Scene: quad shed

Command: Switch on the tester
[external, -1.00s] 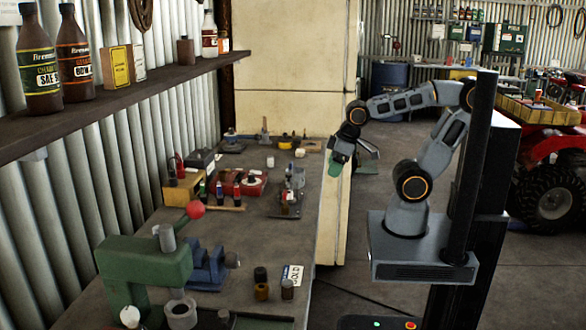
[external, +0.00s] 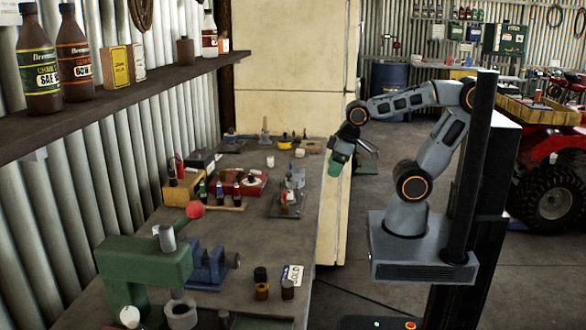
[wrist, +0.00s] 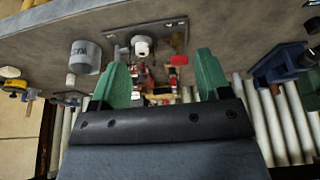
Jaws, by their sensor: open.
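My gripper (external: 336,167) hangs in the air by the right edge of the workbench, in front of the cream cabinet. Its two green fingers are spread apart with nothing between them, as the wrist view shows (wrist: 162,62). I cannot tell for sure which thing is the tester. A yellow box (external: 183,192) with red and black parts on it stands on the bench against the wall, well left of my gripper. It may be the tester. Its switch is too small to make out.
On the workbench (external: 235,240) are a red tray (external: 252,186), a green press (external: 145,265) with a red ball, a blue vise (external: 205,268) and small jars (external: 261,282). A shelf (external: 110,100) with bottles runs above on the left. The cream cabinet (external: 290,70) stands behind.

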